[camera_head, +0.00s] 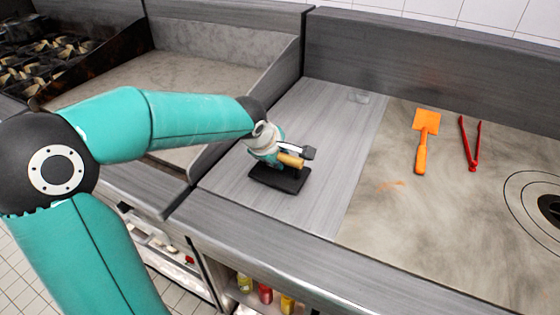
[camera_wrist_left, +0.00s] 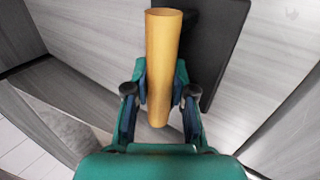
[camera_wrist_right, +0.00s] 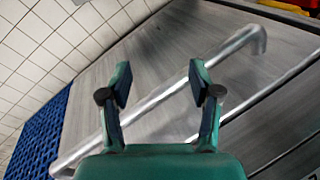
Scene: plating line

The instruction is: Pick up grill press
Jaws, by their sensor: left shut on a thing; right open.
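The grill press (camera_head: 280,179) is a black flat plate with a wooden handle (camera_head: 290,160), on the grey counter left of the griddle. In the left wrist view the tan handle (camera_wrist_left: 163,60) runs between the fingers, with the black plate (camera_wrist_left: 205,40) behind it. My left gripper (camera_head: 282,157) is shut on the handle; it also shows in the left wrist view (camera_wrist_left: 160,100). I cannot tell whether the plate touches the counter. My right gripper (camera_wrist_right: 160,88) is open and empty in the right wrist view, with a metal bar (camera_wrist_right: 180,85) beyond its fingers.
An orange spatula (camera_head: 424,135) and red tongs (camera_head: 470,143) lie on the griddle (camera_head: 390,225) to the right. A side wall (camera_head: 255,105) stands left of the press. Bottles (camera_head: 266,293) stand on a shelf below. A blue mat (camera_wrist_right: 40,135) shows in the right wrist view.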

